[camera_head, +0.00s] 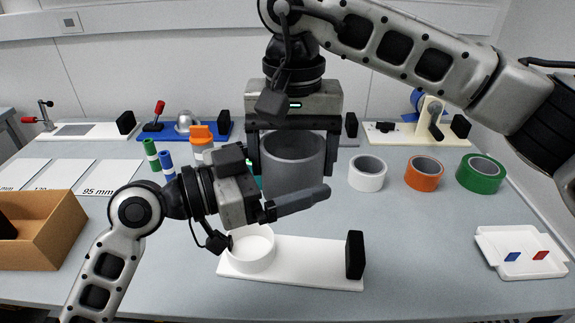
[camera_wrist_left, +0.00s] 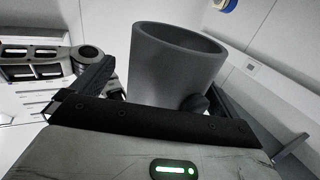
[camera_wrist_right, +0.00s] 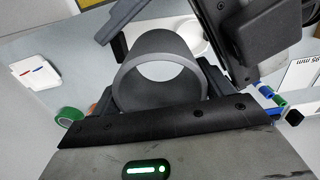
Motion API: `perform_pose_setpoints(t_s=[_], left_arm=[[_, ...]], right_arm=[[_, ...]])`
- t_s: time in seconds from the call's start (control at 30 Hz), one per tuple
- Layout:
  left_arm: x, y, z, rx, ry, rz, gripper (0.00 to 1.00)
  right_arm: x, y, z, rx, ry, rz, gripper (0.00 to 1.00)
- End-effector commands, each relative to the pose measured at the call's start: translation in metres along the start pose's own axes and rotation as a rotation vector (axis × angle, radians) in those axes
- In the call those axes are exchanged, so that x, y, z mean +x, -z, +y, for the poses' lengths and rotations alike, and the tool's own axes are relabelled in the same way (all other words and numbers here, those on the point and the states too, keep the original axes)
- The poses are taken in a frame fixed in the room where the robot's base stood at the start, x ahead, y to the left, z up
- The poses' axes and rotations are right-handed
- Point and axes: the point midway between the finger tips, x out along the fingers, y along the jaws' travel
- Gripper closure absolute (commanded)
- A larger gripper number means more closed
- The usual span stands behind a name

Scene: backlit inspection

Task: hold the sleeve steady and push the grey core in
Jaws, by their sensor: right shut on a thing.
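The grey core (camera_head: 293,165) is a wide hollow tube, upright in the air. My right gripper (camera_head: 293,148) comes from above and is shut on it; the right wrist view shows the core (camera_wrist_right: 160,75) between its fingers. My left gripper (camera_head: 300,200) comes from the left, low beside the core. It looks open: its near finger passes in front of the core's lower part, its far finger is hidden. The left wrist view shows the core (camera_wrist_left: 170,65) ahead, between its spread fingers. Below is a white ring (camera_head: 250,250) on a white plate (camera_head: 310,278); I cannot tell whether it is the sleeve.
White (camera_head: 367,187), orange (camera_head: 424,187) and green (camera_head: 481,187) rings stand at the right. A white tray (camera_head: 520,268) with blue and red pieces lies front right. A cardboard box (camera_head: 45,240) is at the left. Fixtures line the back.

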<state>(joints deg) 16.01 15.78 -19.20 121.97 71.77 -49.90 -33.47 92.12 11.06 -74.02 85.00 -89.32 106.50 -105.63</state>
Motion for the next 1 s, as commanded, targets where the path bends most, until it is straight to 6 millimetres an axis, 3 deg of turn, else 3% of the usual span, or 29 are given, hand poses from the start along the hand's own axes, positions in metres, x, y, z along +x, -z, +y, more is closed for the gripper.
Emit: perform_pose_setpoints(t_s=[0.03, 0.13, 0.23, 0.27, 0.3, 0.67, 1.0], left_arm=[[0.000, 0.000, 0.000, 0.000, 0.000, 0.000, 0.14], [0.000, 0.000, 0.001, 0.000, -0.002, 0.000, 0.42], [0.000, 0.000, 0.002, -0.001, -0.006, 0.000, 0.45], [0.000, 0.001, 0.003, 0.000, -0.007, 0.001, 0.45], [0.000, 0.001, 0.003, 0.000, -0.007, 0.001, 0.45], [0.000, 0.001, 0.002, 0.000, -0.004, 0.002, 0.46], [0.000, 0.000, 0.001, 0.000, -0.001, 0.001, 0.46]], right_arm=[[0.000, 0.000, 0.000, 0.000, 0.000, 0.000, 0.46], [0.000, 0.001, 0.000, 0.001, 0.001, 0.002, 0.46], [-0.001, 0.001, 0.000, 0.004, 0.002, 0.004, 0.46], [-0.001, 0.002, 0.000, 0.004, 0.002, 0.005, 0.12], [-0.001, 0.002, 0.000, 0.005, 0.002, 0.005, 0.01], [-0.009, 0.001, -0.001, 0.001, 0.003, 0.004, 0.00], [-0.076, 0.001, 0.000, 0.002, 0.003, 0.006, 0.00]])
